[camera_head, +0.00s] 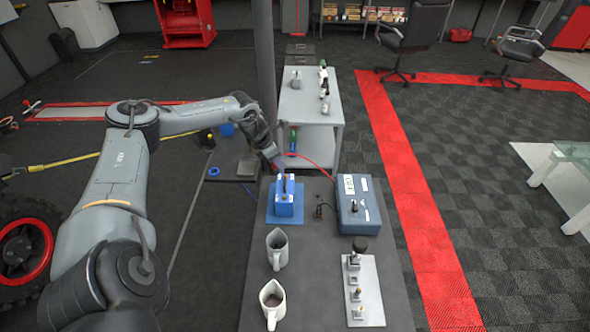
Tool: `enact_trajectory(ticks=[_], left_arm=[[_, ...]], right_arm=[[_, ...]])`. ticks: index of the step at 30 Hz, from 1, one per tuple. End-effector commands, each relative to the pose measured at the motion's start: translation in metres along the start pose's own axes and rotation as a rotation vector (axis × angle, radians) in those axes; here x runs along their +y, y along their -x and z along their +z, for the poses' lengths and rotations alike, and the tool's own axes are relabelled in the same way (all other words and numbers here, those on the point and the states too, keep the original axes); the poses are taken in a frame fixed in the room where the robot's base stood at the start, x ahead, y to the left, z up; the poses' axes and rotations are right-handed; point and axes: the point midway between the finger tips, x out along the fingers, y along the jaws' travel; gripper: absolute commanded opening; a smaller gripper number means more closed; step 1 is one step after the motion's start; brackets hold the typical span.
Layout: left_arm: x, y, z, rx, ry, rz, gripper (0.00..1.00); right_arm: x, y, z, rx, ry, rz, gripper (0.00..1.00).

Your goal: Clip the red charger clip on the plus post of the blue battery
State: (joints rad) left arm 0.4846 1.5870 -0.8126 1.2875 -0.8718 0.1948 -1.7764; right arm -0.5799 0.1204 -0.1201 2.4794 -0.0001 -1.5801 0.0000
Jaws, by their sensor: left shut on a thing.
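The blue battery (284,208) stands on a blue mat (299,217) on the dark bench, left of the charger. My left gripper (278,168) is just behind the battery's top, at its far left side. It is shut on the red charger clip, which is too small and too covered to make out clearly. The clip's red cable (316,164) arcs from the gripper to the charger (348,213), a blue-grey box with a display. I cannot tell whether the clip touches the plus post. My right gripper is not in view.
A pale plate with several small posts (362,290) lies at the near right. A dark small cable (320,208) lies between battery and charger. A white cart (310,98) stands behind the bench.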

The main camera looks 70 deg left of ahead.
Motion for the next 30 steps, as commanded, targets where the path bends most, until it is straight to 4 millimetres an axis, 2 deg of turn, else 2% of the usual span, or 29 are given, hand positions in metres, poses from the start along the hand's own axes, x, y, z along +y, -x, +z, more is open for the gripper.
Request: enact_trajectory(ticks=[1,7,16,20,25,30], left_arm=[[0.008,0.001,-0.008,0.006,-0.005,0.001,0.0],[0.026,0.015,-0.014,0.007,-0.046,-0.016,0.0],[0.035,0.031,-0.004,0.009,-0.147,-0.055,0.0],[0.028,0.031,0.011,0.007,-0.233,-0.093,0.0],[0.007,0.023,0.032,0.004,-0.343,-0.143,0.0],[-0.011,0.013,0.044,0.002,-0.414,-0.174,0.0]], right_arm=[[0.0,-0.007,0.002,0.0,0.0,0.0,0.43],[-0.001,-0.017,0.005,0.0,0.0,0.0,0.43],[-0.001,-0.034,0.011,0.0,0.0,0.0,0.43],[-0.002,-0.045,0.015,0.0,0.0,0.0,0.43],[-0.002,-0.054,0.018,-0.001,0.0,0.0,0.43],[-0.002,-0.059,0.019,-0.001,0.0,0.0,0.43]])
